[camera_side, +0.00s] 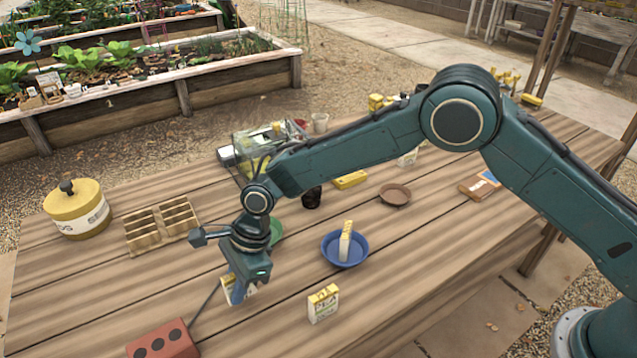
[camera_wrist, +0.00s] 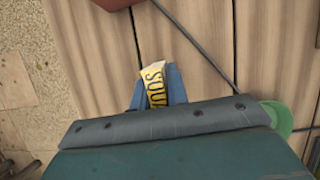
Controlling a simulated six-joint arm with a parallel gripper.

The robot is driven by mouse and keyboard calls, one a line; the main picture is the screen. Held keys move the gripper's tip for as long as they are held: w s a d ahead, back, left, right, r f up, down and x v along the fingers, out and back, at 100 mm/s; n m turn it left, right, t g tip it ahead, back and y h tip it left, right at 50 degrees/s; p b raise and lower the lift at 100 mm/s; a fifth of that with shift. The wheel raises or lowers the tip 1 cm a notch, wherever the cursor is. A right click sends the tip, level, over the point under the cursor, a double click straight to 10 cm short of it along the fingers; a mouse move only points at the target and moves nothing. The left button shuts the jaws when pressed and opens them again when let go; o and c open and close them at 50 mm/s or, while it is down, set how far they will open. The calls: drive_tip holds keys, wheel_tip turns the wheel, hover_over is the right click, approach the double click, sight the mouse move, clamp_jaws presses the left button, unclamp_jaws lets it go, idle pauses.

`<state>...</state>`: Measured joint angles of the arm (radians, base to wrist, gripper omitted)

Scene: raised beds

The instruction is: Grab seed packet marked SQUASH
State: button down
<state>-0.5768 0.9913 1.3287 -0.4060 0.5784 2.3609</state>
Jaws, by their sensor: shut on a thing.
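A yellow-and-white seed packet (camera_wrist: 154,80) stands between the blue fingers of my gripper (camera_wrist: 157,92) in the wrist view. Its dark letters read "SQU", and the rest is hidden by the gripper body. In the side view my gripper (camera_side: 238,292) points down, low over the front left of the table, shut on this packet (camera_side: 227,287), which shows at both sides of the fingers. I cannot tell whether the packet touches the table. A packet marked PEA (camera_side: 323,304) stands upright to the right. Another packet (camera_side: 345,240) stands in a blue bowl (camera_side: 331,258).
A brick-red block with dark holes (camera_side: 163,341) lies at the front edge, near a dark thin rod (camera_side: 205,304). A green round thing (camera_side: 277,231) is partly behind my gripper. A seed tray (camera_side: 160,226) and yellow canister (camera_side: 77,210) stand left. Bare planks surround the PEA packet.

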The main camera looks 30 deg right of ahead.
sight(232, 275)
wheel_tip(232, 275, up, 18)
drive_tip(key=shift+f, duration=0.25)
idle(0.6)
